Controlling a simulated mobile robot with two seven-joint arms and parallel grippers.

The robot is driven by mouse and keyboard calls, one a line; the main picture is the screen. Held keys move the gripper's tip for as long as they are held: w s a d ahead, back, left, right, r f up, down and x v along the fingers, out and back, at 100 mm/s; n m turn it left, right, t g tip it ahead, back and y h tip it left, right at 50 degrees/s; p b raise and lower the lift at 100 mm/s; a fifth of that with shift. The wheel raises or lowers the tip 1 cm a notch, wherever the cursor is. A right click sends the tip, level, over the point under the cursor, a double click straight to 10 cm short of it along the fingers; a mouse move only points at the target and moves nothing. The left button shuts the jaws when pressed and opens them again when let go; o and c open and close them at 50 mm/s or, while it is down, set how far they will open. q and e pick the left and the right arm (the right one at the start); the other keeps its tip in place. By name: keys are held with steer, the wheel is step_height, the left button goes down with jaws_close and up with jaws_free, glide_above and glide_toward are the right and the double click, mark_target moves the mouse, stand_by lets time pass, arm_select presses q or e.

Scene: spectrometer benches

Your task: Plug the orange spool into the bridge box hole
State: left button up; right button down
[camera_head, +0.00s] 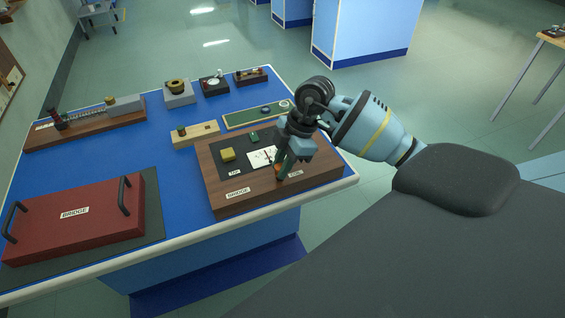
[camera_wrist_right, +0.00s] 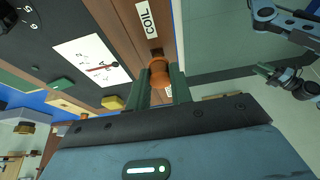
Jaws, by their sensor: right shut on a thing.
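The bridge box (camera_head: 222,199) is a brown wooden box with a dark panel, a white dial card and labels, at the right front of the blue bench. My right gripper (camera_head: 284,170) points down over its right part, shut on the orange spool (camera_wrist_right: 160,76). The spool sits between the two green fingers in the right wrist view. A dark hole (camera_wrist_right: 157,52) shows in the wood just beyond the spool, beside the COIL label (camera_wrist_right: 147,18). I cannot tell whether spool and hole touch. My left gripper (camera_wrist_right: 277,75) seems to show small at the right, its jaws unclear.
A red lid (camera_head: 75,215) with two black handles and a BRIDGE label lies on a dark mat at left. A yellow block (camera_head: 227,154) sits on the box panel. A green board (camera_head: 256,115) and several instruments stand behind the box.

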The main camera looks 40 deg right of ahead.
steer(key=shift+f, duration=1)
stand_by(0.8)
steer(key=c, duration=1.3)
jaws_free()
steer(key=o, duration=0.5)
steer(key=shift+o, duration=0.2)
steer(key=v, duration=0.7)
steer(key=shift+d+r+p, duration=0.2)
steer(key=shift+r+p, duration=0.1)
steer(key=shift+r, duration=0.1)
